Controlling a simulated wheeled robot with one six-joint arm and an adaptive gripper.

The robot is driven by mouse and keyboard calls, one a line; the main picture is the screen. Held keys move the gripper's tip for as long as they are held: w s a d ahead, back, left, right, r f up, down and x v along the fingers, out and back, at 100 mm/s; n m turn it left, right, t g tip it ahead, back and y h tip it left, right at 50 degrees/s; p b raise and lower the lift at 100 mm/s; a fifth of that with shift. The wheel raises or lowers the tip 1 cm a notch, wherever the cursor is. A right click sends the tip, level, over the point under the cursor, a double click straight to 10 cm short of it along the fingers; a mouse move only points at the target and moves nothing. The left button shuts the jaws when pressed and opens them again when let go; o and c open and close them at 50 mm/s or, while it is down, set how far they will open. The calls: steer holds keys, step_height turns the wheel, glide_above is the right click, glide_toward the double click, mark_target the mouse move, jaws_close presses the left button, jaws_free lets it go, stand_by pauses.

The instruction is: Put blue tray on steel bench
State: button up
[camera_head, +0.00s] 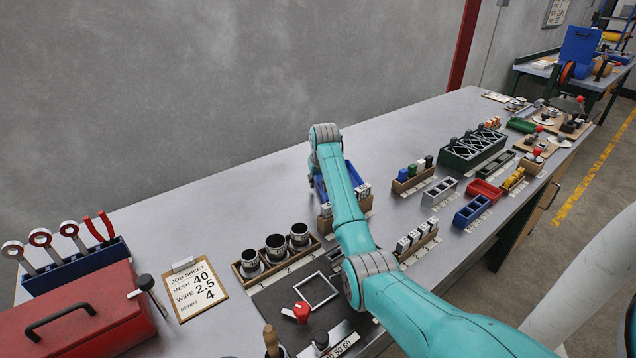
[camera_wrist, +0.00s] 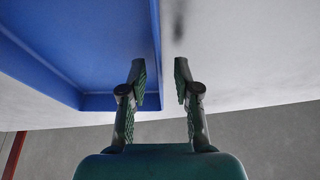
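A blue tray (camera_head: 319,189) sits on the steel bench (camera_head: 240,190) near the back, largely hidden behind my arm in the head view. In the wrist view the blue tray (camera_wrist: 75,40) fills the upper left, with its side wall running up the middle. My gripper (camera_wrist: 160,75) is open at this wall. The left finger is on the tray's inner side and the right finger is outside it. I cannot tell whether either finger touches the wall. In the head view my fingers are hidden by the arm.
A row of dark cups (camera_head: 275,246) stands front left of the tray. A wooden block of labelled parts (camera_head: 416,240) and a smaller blue bin (camera_head: 472,211) lie to the right. A grey wall (camera_head: 170,90) rises behind the bench. The bench is clear left of the tray.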

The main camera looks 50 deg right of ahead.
steer(key=v, duration=1.1)
steer(key=shift+r, duration=0.35)
steer(key=shift+s+a, duration=0.1)
